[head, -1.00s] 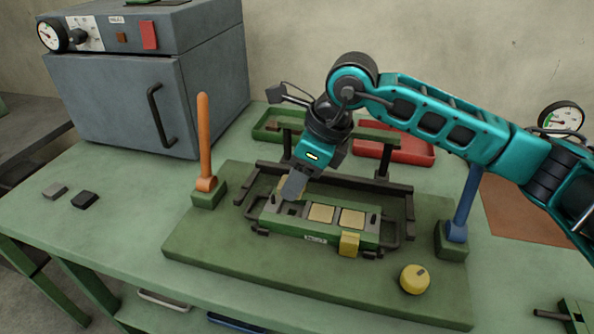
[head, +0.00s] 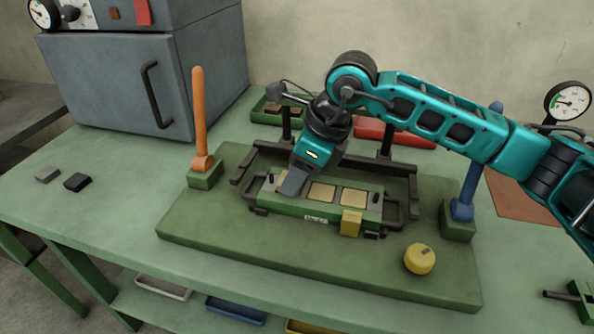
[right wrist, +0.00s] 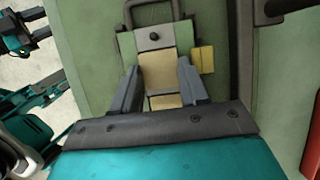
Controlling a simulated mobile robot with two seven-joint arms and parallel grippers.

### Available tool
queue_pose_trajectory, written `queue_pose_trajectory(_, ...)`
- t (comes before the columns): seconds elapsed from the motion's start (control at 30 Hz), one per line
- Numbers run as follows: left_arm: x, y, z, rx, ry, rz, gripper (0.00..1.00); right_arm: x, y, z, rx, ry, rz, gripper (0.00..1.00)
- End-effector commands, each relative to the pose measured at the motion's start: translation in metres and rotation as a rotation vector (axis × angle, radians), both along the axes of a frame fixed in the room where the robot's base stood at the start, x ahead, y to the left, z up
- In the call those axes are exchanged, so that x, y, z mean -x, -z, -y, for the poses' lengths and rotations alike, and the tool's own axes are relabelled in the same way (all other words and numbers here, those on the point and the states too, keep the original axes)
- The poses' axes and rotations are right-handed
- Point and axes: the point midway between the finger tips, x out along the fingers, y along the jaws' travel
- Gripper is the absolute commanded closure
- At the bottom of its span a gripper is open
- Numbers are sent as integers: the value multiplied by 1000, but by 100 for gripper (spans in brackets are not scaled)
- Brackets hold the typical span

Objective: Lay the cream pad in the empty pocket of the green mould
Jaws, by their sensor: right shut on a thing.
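The green mould (head: 330,213) lies on the green base plate. Two cream pads, the middle one (head: 322,192) and the right one (head: 353,197), lie in its pockets. My right gripper (head: 290,188) is down over the mould's left end and hides the left pocket in the head view. In the right wrist view my right gripper (right wrist: 158,74) is shut on a cream pad (right wrist: 157,65) between its fingers, in line with the mould's end pocket. Whether this pad rests on the pocket floor I cannot tell. My left gripper (right wrist: 32,32) shows small in the right wrist view.
An orange lever (head: 200,115) stands left of the mould and a blue lever (head: 466,185) right. A yellow block (head: 352,223) is on the mould's front edge. A yellow knob (head: 420,258) is at the front right. A red tray (head: 400,137) lies behind.

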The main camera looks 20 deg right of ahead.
Motion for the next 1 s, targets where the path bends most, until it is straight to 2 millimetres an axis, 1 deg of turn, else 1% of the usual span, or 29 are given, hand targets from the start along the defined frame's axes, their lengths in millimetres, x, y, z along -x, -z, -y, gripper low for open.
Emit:
queue_pose_trajectory(0.03, 0, 1, 0, 0, 0, -1, 57, 2, 7, 0, 5, -1, -13, 85)
queue_pose_trajectory(0.13, 1, 3, 0, 0, 0, -4, 57, 3, 8, 0, 7, -2, -15, 85)
queue_pose_trajectory(0.17, 2, 3, 0, 0, 0, -5, 57, 3, 8, 0, 6, -1, -16, 54)
queue_pose_trajectory(0.43, 4, 6, 0, 0, -1, -11, 57, 4, 8, -1, 5, -3, -19, 28)
queue_pose_trajectory(0.63, 4, 6, 0, 0, -1, -11, 57, 4, 8, -1, 6, -4, -19, 27)
queue_pose_trajectory(0.77, 4, 4, 0, 2, -3, -12, 57, 5, 0, 3, 7, -3, -16, 27)
queue_pose_trajectory(0.87, 4, 2, 0, 3, -4, -12, 57, 7, -17, 8, 6, 0, -12, 27)
queue_pose_trajectory(1.0, 4, -2, 1, 4, -4, -12, 57, 13, -48, 18, 5, 2, -3, 27)
